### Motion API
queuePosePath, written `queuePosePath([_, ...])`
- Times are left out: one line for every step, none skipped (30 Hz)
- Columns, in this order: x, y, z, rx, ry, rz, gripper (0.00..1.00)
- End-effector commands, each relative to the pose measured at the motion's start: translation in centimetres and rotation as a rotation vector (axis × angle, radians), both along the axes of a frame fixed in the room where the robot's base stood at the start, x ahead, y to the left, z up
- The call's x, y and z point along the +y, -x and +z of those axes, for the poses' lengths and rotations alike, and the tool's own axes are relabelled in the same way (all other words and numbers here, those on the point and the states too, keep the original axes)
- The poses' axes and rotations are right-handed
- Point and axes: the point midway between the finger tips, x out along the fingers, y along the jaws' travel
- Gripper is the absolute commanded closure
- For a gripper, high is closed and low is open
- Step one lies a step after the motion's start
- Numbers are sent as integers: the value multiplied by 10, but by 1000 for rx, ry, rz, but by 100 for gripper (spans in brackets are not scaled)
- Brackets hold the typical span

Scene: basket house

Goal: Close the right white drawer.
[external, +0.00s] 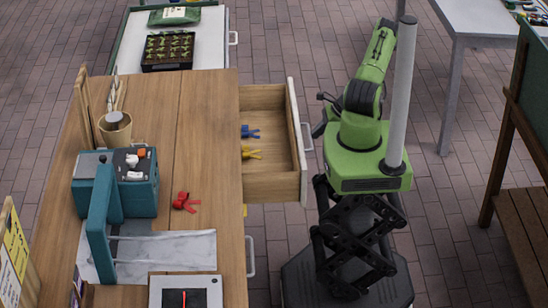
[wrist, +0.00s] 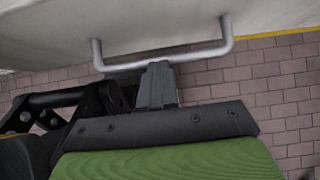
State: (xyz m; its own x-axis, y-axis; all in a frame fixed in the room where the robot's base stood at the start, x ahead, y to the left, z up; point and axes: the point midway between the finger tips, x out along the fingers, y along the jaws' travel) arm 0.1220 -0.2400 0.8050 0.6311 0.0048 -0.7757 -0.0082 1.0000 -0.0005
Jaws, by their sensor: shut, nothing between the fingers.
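The white drawer (external: 297,140) stands pulled out from the right side of the wooden table, its interior open to view. A blue clamp-like item (external: 250,132) and a yellow one (external: 251,153) lie inside it. The drawer's metal handle (external: 307,137) faces my base. In the wrist view the handle (wrist: 190,57) spans the top below the pale drawer front (wrist: 150,22). My gripper (wrist: 157,68) is shut and empty, with its fingertips at the handle's bar. I cannot tell whether they touch it. In the external view the fingertips are hard to make out beside the drawer front.
The wooden table (external: 205,120) holds a teal machine (external: 140,190), a red clamp-like item (external: 185,202) and a cup (external: 115,130). Another handle (external: 250,257) shows lower on the table's side. A wooden bench (external: 525,225) stands at right. Brick floor (external: 450,210) is clear between.

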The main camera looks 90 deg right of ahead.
Motion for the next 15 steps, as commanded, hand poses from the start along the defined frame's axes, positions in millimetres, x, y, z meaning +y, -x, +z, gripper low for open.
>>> queuePosePath([1, -5, 0, -1, -1, 3, 100])
queuePosePath([1, -8, 0, -1, -1, 3, 100])
queuePosePath([1, -13, 0, -1, -1, 6, 100])
queuePosePath([1, -17, 1, -1, -1, 7, 100])
queuePosePath([1, -22, 1, -1, -1, 7, 100])
queuePosePath([1, -30, 1, -2, -1, 8, 100])
queuePosePath([1, -36, 1, -2, 0, 8, 100])
queuePosePath([1, -43, 1, -2, 0, 10, 100])
queuePosePath([1, -52, 1, -2, 0, 10, 100])
queuePosePath([2, -60, 1, -2, 0, 11, 100])
queuePosePath([2, -68, 1, -2, 0, 11, 100])
queuePosePath([2, -79, 2, -2, 0, 11, 100])
queuePosePath([2, -87, 2, -2, 2, 12, 100])
queuePosePath([2, -95, 2, -2, 2, 12, 100])
queuePosePath([2, -106, 2, -1, 2, 12, 100])
